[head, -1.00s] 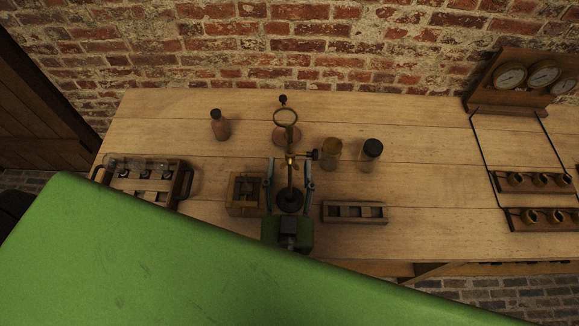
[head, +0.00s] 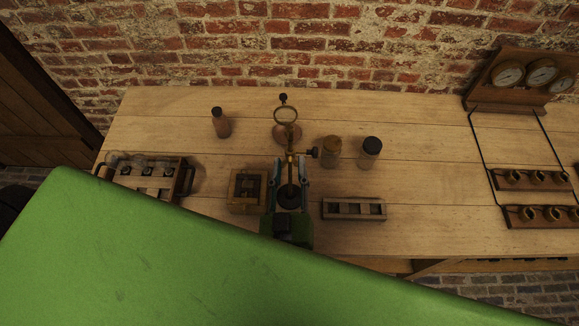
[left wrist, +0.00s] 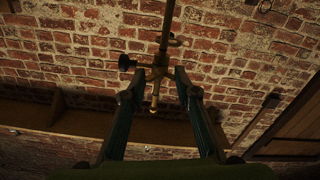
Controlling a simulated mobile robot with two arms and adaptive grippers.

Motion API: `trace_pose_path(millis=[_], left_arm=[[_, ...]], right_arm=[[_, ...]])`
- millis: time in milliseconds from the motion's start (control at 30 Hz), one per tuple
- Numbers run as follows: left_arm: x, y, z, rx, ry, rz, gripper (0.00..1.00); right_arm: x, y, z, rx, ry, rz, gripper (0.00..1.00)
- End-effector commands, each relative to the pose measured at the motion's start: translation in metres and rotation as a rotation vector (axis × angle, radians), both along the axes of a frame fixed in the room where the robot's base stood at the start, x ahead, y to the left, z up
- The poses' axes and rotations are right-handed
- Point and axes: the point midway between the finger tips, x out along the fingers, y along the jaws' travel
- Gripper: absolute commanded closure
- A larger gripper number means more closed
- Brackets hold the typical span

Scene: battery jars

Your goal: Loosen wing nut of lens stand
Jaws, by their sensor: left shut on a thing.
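The lens stand (head: 290,172) is a brass rod on a dark round base, with a lens ring (head: 285,115) at its top. A clamp with a dark side knob (head: 313,153) sits partway up the rod. My left gripper (head: 290,159) reaches in from the front, one finger each side of the rod at clamp height. In the left wrist view its fingertips close on the brass wing nut (left wrist: 157,73) at the clamp; the dark knob (left wrist: 125,62) sticks out left. The exact finger contact is dim. My right gripper is not in view.
A wooden box (head: 246,207) stands close left of the stand and a slotted wooden rack (head: 354,210) close right. Two jars (head: 331,150) (head: 370,152) stand right of the clamp, a bottle (head: 221,124) back left. A jar crate (head: 183,181) is at left.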

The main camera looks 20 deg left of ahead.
Motion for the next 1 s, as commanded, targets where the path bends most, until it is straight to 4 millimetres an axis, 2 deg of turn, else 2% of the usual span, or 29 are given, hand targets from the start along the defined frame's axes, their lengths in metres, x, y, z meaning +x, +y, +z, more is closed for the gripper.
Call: trace_pose_path(millis=[467, 1000], left_arm=[[0.000, 0.000, -0.001, -0.434, -0.125, 0.001, 0.93], [0.001, 0.000, -0.002, -0.928, -0.268, -0.001, 0.93]], right_arm=[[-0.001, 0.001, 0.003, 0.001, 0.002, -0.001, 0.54], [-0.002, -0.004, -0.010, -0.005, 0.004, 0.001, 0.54]])
